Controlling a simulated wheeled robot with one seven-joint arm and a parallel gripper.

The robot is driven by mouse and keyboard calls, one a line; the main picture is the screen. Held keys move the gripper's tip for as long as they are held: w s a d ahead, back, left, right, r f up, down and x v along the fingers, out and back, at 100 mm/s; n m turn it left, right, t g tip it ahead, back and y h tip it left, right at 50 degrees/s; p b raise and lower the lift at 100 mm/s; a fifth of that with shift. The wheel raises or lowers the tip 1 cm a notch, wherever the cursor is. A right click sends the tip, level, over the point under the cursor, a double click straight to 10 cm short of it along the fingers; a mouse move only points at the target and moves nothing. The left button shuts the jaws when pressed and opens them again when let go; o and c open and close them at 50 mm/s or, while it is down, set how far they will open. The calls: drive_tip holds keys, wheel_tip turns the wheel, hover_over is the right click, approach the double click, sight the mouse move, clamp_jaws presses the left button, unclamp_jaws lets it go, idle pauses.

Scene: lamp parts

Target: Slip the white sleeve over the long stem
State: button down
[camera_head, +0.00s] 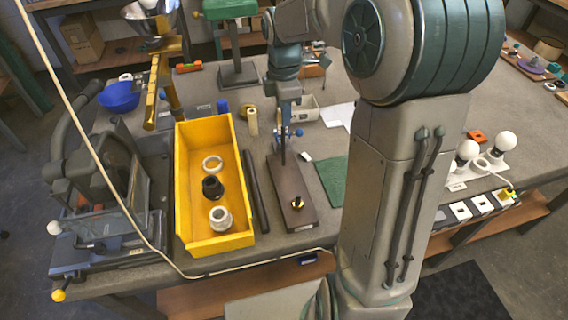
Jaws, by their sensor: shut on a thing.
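My gripper (286,100) points down above the far end of a dark brown board (289,185). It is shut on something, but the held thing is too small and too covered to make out. A thin dark upright stem (283,148) rises from the far end of the board, just below my gripper. I cannot tell whether the held thing is around the stem or only above it. I cannot single out the white sleeve with certainty. A short brass fitting (297,202) stands on the board's near end.
A black rod (255,190) lies between bin and board. A green mat (331,180) lies right. A cream cylinder (252,121) stands behind.

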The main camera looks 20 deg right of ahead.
drive_tip(key=shift+f, duration=0.1)
drive_tip(key=shift+f+b, duration=1.2)
drive_tip(key=shift+f, duration=0.7)
drive_tip(key=shift+f+b, duration=1.2)
drive_tip(key=shift+f, duration=0.85)
drive_tip(key=shift+f, duration=0.1)
drive_tip(key=shift+f+b, duration=0.6)
drive_tip(key=shift+f, duration=0.3)
drive_tip(key=shift+r, duration=0.1)
